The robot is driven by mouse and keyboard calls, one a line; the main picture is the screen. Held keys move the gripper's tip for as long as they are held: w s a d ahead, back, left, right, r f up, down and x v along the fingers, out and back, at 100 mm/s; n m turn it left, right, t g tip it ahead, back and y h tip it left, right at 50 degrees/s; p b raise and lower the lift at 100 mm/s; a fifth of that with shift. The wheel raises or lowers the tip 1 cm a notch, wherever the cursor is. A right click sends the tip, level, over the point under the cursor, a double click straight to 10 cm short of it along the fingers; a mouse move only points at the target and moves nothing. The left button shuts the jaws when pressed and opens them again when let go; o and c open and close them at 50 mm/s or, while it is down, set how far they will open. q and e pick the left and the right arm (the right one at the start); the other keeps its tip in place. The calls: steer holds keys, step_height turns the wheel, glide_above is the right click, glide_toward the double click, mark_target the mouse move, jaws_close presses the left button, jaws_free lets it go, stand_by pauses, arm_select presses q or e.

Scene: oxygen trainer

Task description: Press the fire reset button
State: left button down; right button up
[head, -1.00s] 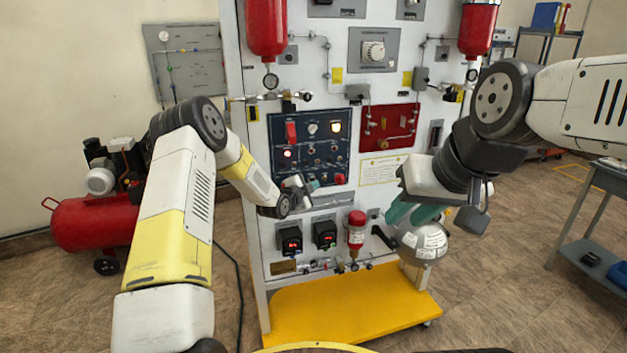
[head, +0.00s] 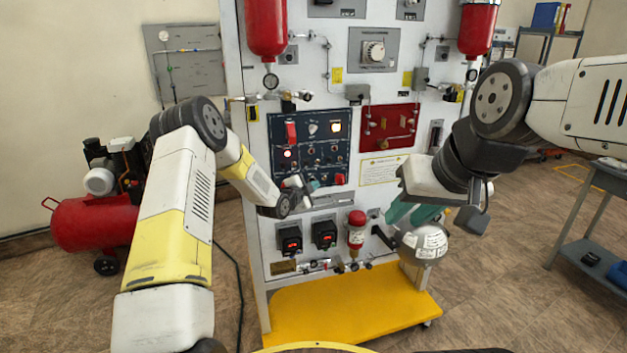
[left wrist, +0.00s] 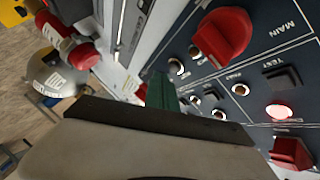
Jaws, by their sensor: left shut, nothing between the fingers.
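The dark blue control panel (head: 330,130) is on the front of the white trainer. It carries a lit red light (head: 287,153), a lit whitish light (head: 336,128), red switch covers and small toggles. I cannot make out which control is the fire reset button. My left gripper (head: 312,184) is shut and empty in front of the panel's lower part. In the left wrist view, its teal fingers (left wrist: 161,90) are close to the panel, beside small toggles (left wrist: 195,99); contact cannot be told. My right gripper (head: 412,213) appears open, in front of the trainer's lower right.
A dark red panel (head: 390,127) is right of the blue one. A red-capped cylinder (head: 356,230) and a silver sphere (head: 427,242) are lower on the trainer. The yellow base (head: 340,308) juts forward. A red compressor (head: 95,218) stands at left, a cart (head: 590,225) at right.

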arm_select(q)
steer(key=shift+w, duration=0.1)
steer(key=shift+w+a, duration=0.15)
steer(key=shift+w, duration=0.15)
steer(key=shift+w+a, duration=0.15)
steer(key=shift+w, duration=0.2)
stand_by(0.8)
steer(key=shift+s+d, duration=0.25)
steer(key=shift+s, duration=0.5)
steer(key=shift+s, duration=0.1)
steer(key=shift+s+d, duration=0.25)
steer(key=shift+s, duration=0.5)
steer(key=shift+s+d, duration=0.25)
steer(key=shift+s, duration=0.55)
steer(key=shift+s+d, duration=0.25)
steer(key=shift+s, duration=0.5)
